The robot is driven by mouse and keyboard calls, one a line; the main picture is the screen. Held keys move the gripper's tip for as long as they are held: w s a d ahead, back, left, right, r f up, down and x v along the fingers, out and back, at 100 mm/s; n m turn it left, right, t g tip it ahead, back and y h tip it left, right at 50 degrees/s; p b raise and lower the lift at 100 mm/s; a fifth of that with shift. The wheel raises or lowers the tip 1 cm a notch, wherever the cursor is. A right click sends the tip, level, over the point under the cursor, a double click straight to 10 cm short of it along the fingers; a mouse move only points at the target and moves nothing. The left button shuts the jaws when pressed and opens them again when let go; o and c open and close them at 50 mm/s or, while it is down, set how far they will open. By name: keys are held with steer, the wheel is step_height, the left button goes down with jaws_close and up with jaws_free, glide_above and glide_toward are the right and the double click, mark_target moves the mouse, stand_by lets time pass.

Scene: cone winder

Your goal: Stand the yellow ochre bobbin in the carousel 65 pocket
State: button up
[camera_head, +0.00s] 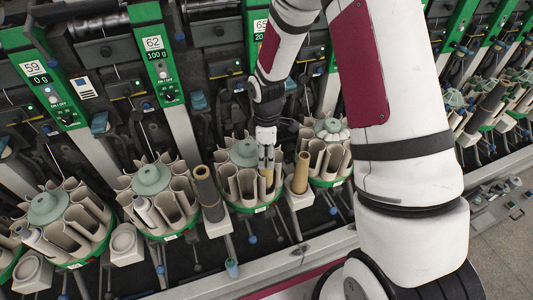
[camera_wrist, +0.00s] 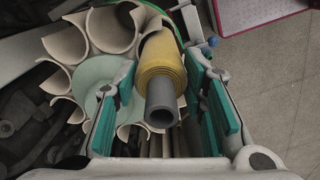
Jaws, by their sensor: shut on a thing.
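The yellow ochre bobbin (camera_wrist: 165,62), wound on a grey tube (camera_wrist: 161,104), is between the two green-padded fingers of my gripper (camera_wrist: 160,75), which is shut on it. In the head view my gripper (camera_head: 266,150) points down at the right front of a carousel (camera_head: 243,156), seemingly carousel 65, near the label 65 (camera_head: 261,26). A bit of the yellow bobbin (camera_head: 268,172) shows below the fingers, among the cream pockets. In the wrist view it lies in line with the ring of pockets (camera_wrist: 108,28); its lower end is hidden, so I cannot tell how deep it sits.
A tan tube (camera_head: 301,172) stands on a holder just right of this carousel, and a dark brown one (camera_head: 207,192) stands left of it. Another carousel (camera_head: 329,152) is to the right, partly behind my arm. Open floor (camera_head: 503,235) is at lower right.

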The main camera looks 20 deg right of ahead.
steer(key=shift+f+b, duration=0.65)
steer(key=shift+f, duration=1.55)
steer(key=o, duration=1.1)
step_height(320, 180, up, 11)
steer(key=shift+r, duration=0.55)
